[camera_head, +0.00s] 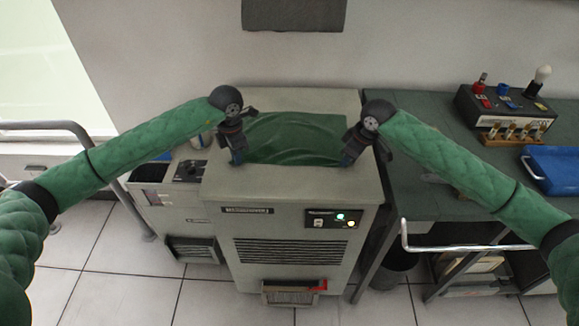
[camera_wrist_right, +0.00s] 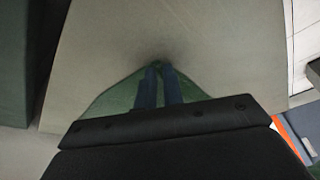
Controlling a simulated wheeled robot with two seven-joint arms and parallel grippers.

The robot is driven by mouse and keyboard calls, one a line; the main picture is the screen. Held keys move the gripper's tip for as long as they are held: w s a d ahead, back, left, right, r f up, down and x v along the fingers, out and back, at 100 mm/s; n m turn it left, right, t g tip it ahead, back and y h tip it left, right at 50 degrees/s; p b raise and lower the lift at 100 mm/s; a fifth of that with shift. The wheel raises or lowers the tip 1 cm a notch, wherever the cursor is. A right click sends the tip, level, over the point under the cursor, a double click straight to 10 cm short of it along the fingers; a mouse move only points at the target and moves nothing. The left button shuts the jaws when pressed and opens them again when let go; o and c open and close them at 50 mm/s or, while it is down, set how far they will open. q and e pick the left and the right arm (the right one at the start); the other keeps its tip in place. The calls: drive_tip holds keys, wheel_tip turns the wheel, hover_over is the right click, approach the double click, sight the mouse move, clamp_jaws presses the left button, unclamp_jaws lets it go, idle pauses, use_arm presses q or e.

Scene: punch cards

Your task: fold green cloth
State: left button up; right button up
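The green cloth (camera_head: 300,140) lies on the flat top of the grey machine (camera_head: 225,190), with curved wrinkles across it. My left gripper (camera_head: 237,160) is at the cloth's front left corner, its blue fingers together on the edge. My right gripper (camera_head: 347,158) is at the front right corner. In the right wrist view the two blue fingers of my right gripper (camera_wrist_right: 160,70) are close together on a corner of the green cloth (camera_wrist_right: 112,101), with cloth showing on both sides. The fingertips hide the corners themselves.
A dark green table (camera_head: 425,185) stands right of the machine, with a switch box (camera_head: 505,105) and a blue tray (camera_head: 555,168) on it. A lower grey unit (camera_head: 165,195) stands at the left. A wall is behind. The machine top is bare around the cloth.

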use_arm(q)
clamp_jaws()
use_arm(e)
clamp_jaws()
drive_tip(key=shift+r, duration=0.1)
